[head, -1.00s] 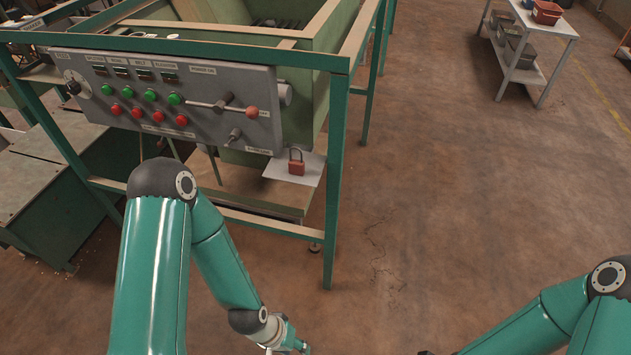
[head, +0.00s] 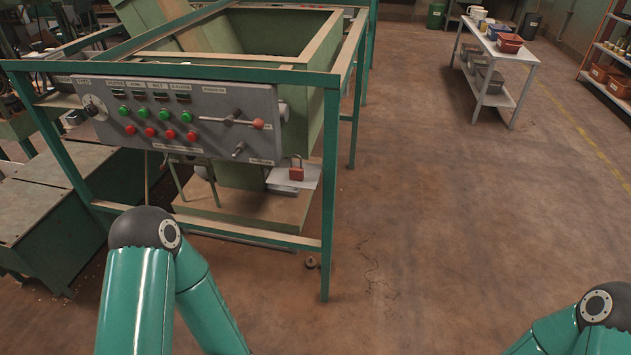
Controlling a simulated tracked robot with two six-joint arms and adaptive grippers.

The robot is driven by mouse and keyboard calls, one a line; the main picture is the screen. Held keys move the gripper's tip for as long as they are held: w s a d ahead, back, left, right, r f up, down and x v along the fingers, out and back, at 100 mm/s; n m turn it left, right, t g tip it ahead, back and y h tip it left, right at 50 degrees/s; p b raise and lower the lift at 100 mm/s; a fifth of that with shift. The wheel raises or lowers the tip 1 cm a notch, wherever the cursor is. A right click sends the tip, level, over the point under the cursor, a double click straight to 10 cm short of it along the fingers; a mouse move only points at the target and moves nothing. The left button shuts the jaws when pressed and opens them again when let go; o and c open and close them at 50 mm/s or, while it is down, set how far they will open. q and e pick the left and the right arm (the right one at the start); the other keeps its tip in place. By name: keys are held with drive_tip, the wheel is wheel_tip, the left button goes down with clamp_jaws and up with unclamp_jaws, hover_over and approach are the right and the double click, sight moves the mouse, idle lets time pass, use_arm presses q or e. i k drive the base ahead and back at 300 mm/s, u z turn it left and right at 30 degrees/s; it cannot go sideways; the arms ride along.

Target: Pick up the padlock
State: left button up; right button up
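The padlock (head: 297,173) is small and red with a dark shackle standing up. It sits upright on a small pale shelf (head: 280,182) below the right end of the control panel, inside the green frame. Both my arms show only their upper links at the bottom of the head view, the left one left of the middle and the right one at the right corner. Both grippers are below the picture, so their state is hidden.
The grey control panel (head: 185,118) has a lever and several red and green buttons. A green frame post (head: 328,200) stands just right of the padlock's shelf. Brown floor (head: 430,230) lies open to the right. A grey table (head: 500,55) holds bins at the back.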

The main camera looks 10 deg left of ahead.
sight(296, 172)
drive_tip(key=u, duration=0.15)
drive_tip(key=i, duration=0.9)
drive_tip(key=z, duration=0.05)
